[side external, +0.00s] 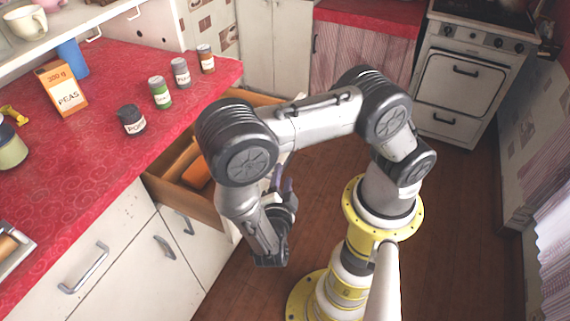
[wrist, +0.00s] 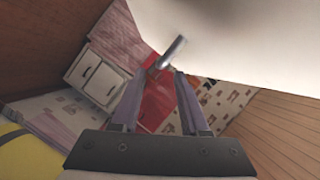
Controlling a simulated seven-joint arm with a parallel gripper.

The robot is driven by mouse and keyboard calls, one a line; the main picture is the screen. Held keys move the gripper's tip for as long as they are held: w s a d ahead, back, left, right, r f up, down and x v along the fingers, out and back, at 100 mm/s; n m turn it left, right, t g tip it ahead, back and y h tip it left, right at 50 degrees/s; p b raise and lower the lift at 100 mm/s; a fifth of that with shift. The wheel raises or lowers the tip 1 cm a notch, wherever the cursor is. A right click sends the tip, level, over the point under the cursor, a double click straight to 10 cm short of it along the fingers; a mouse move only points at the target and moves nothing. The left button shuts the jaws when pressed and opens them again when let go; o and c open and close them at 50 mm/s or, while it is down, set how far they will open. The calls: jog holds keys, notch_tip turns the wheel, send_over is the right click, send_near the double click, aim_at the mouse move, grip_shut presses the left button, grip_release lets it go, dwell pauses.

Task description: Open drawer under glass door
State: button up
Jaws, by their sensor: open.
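A drawer (side external: 185,203) with brown wooden sides is pulled out from under the red counter in the side external view. Orange items lie inside it. Its white front is mostly hidden behind my arm. My gripper (side external: 281,183) is just outside that front, partly covered by my own arm. In the wrist view my gripper (wrist: 160,73) is open, with a metal bar handle (wrist: 172,52) at its fingertips, in the gap. The handle stands off a white panel (wrist: 250,38). I cannot tell whether either finger touches it. No glass door is clearly visible.
The red counter (side external: 90,145) holds several jars, a peas box (side external: 61,88) and a blue cup (side external: 72,58). Closed white cabinet fronts with handles (side external: 84,268) are below. A white stove (side external: 468,72) stands at the back right. The wooden floor (side external: 315,190) around my base is clear.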

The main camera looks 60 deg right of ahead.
aim_at(285, 163)
jog(key=shift+x, duration=2.95)
grip_shut()
